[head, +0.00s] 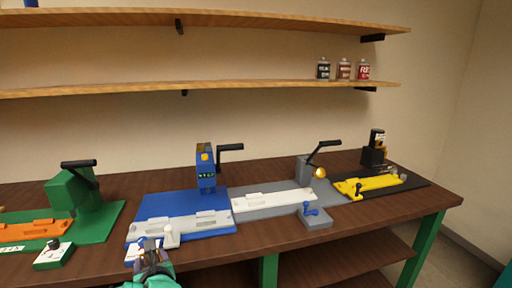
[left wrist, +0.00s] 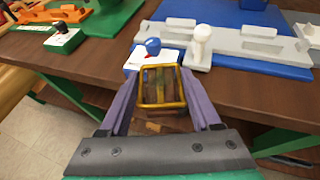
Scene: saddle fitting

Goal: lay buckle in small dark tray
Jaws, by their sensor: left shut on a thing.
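The buckle (left wrist: 145,88), a brass-yellow open rectangular frame, is held between the two purple fingers of my left gripper (left wrist: 162,100) in the left wrist view. The brown table edge shows through and behind it. In the head view my left gripper (head: 150,250) is low at the table's front edge, in front of the blue station; the buckle is too small there to make out clearly. I cannot make out a small dark tray in either view. My right gripper is not in view.
Just beyond the gripper are a white box with a blue knob (left wrist: 152,47), a white post (left wrist: 201,45) and a grey fixture (left wrist: 250,45) on a blue mat. Green (head: 75,190), grey (head: 303,168) and yellow (head: 370,185) stations stand along the table. Shelves hang above.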

